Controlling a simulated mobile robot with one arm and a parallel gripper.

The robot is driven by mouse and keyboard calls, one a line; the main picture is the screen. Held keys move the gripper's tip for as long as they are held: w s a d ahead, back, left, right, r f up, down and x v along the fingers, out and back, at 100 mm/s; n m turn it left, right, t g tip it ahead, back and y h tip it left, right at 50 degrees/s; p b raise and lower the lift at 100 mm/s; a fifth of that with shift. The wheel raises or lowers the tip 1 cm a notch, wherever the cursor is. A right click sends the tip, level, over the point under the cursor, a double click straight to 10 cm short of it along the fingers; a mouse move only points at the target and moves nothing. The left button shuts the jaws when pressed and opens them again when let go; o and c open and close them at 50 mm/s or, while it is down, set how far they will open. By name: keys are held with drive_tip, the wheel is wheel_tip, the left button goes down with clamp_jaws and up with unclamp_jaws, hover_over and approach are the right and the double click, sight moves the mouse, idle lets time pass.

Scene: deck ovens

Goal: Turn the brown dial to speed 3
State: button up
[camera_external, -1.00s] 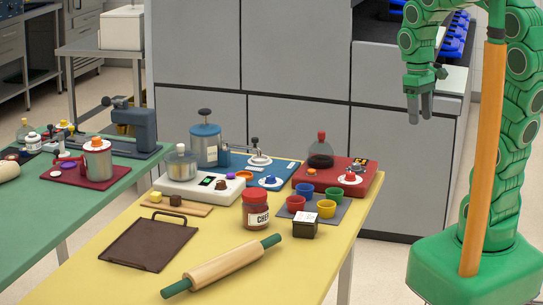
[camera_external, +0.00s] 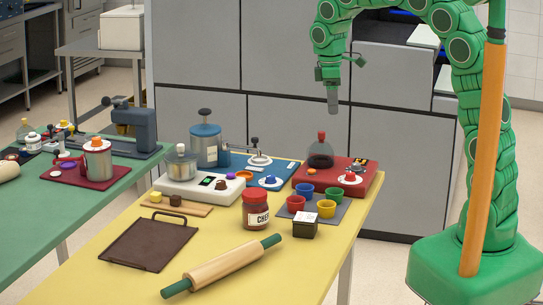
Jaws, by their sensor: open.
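The brown dial (camera_external: 221,184) is a small dark knob on the front right of a white appliance (camera_external: 195,190) on the yellow table. The dial's speed marks are too small to read. My gripper (camera_external: 333,106) hangs pointing down, high above and behind the table's far right end. It is well to the right of the dial and touches nothing. Its fingers are seen edge-on and overlap; it is open and empty.
A blue appliance (camera_external: 207,146) stands behind the white one and a red appliance (camera_external: 335,182) to its right. A purple knob (camera_external: 230,176) sits beside the dial. A jar (camera_external: 255,211), coloured cups (camera_external: 327,208) and a rolling pin (camera_external: 222,265) lie in front and right.

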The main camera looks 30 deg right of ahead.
drive_tip(key=w+a+f+n, duration=0.3)
drive_tip(key=w+a, duration=0.1)
drive_tip(key=a, duration=0.4)
drive_tip(key=w+a+f+n, duration=0.3)
drive_tip(key=w+a, duration=0.2)
drive_tip(key=a, duration=0.3)
drive_tip(key=n, duration=0.4)
approach(222, 181)
drive_tip(key=shift+s+d+f+t, duration=0.2)
drive_tip(key=shift+d+t, duration=0.1)
drive_tip(key=shift+d, duration=0.2)
drive_tip(key=shift+a+f+n, duration=0.3)
drive_tip(key=shift+a+f, duration=0.1)
drive_tip(key=shift+a, duration=0.05)
drive_tip(key=shift+f, duration=3.75)
drive_tip(key=c, duration=1)
